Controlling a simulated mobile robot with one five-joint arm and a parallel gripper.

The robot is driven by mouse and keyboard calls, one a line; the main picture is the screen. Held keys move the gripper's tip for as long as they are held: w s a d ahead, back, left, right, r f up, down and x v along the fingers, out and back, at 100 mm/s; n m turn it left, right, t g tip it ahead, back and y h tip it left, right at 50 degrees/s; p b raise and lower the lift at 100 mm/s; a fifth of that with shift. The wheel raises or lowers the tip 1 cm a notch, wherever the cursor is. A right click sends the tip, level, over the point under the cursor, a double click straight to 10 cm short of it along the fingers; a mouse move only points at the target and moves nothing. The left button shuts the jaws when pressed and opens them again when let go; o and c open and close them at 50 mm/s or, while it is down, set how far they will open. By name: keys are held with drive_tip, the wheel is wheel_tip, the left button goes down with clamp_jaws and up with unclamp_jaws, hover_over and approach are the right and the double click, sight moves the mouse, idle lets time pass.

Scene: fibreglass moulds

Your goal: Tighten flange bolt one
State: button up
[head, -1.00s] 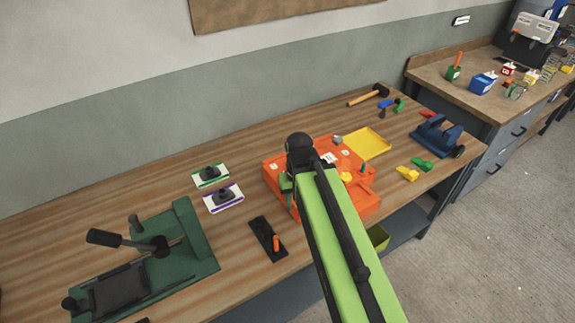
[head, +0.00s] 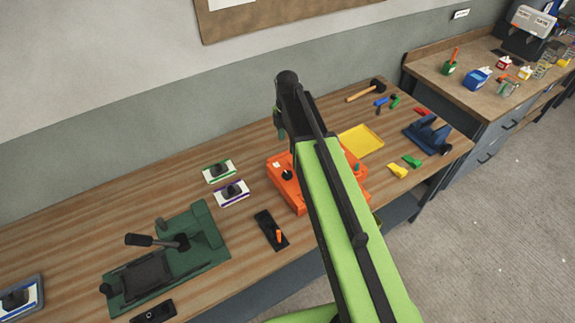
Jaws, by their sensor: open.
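The orange mould (head: 285,190) sits on the wooden workbench in the middle of the view. My arm crosses in front and hides much of it. A dark round piece (head: 287,174) shows on its left part, and a small teal piece (head: 357,167) near its right side. I cannot tell which fitting is flange bolt one. My gripper (head: 280,124) hangs from the arm's far end, partly hidden by it, above and behind the mould in the picture. Its jaws are open, and I see nothing held in it.
A yellow tray (head: 362,141) lies behind the mould. A black holder with an orange handle (head: 270,230) and two labelled cards (head: 231,193) lie left of it. A green fixture (head: 165,262) stands front left. Yellow and green wedges (head: 398,171) and a blue stand (head: 428,134) are at right.

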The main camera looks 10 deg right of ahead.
sight(287, 174)
wheel_tip(287, 174, down, 18)
drive_tip(key=b, duration=1.7)
drive_tip(key=shift+r+b, duration=0.1)
drive_tip(key=shift+b, duration=0.3)
drive_tip(key=shift+r, duration=0.1)
clamp_jaws()
